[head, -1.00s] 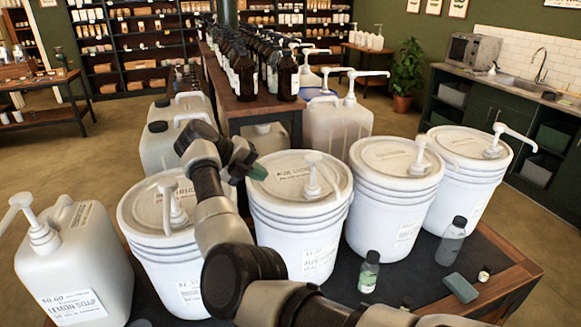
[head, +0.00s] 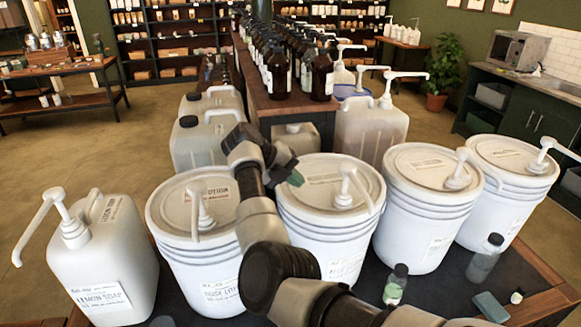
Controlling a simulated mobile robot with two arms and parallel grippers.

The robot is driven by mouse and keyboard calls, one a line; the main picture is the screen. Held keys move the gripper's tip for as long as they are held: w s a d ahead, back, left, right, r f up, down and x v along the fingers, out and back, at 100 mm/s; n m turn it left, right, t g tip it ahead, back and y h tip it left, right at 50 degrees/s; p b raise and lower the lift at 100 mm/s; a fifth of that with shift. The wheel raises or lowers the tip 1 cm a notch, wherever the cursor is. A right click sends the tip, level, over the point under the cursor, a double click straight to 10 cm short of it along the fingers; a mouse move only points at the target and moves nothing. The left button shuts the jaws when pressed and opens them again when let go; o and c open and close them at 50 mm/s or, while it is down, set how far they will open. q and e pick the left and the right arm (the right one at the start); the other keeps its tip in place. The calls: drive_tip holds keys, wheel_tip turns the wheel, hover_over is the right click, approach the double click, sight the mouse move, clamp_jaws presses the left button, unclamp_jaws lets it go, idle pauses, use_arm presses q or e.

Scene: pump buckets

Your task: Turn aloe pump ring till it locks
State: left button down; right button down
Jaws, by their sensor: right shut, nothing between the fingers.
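Several white buckets with pumps stand in a row. I cannot read which one is aloe. The left bucket (head: 205,270) has "LOTION" on its lid and a pump (head: 201,215) at the lid's front. The second bucket (head: 340,245) has a white pump (head: 345,190) standing upright; its ring is too small to judge. The third bucket (head: 418,220) and the right bucket (head: 508,185) also carry pumps. My right gripper (head: 296,178) is shut and empty, by the left part of the second bucket's lid, apart from its pump. My right arm hides part of the first two buckets. My left gripper is out of view.
A lemon soap jug (head: 108,265) with a pump stands at the left. Translucent jugs (head: 205,145) and amber bottles (head: 322,75) are behind. A small green-labelled bottle (head: 395,287) and a grey bottle (head: 484,262) stand in front of the buckets at the right.

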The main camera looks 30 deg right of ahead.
sight(325, 196)
drive_tip(key=p+x, duration=0.1)
drive_tip(key=x, duration=0.1)
drive_tip(key=p+x, duration=0.1)
drive_tip(key=x, duration=0.2)
drive_tip(key=shift+s+d+r, duration=0.2)
drive_tip(key=shift+s+d, duration=0.05)
drive_tip(key=shift+d, duration=0.1)
drive_tip(key=shift+s+d+p, duration=0.2)
drive_tip(key=shift+d+p, duration=0.85)
drive_tip(key=shift+d, duration=0.05)
drive_tip(key=shift+s+d+f, duration=0.15)
drive_tip(key=shift+s+d, duration=0.05)
drive_tip(key=shift+d, duration=0.35)
drive_tip(key=shift+f, duration=0.1)
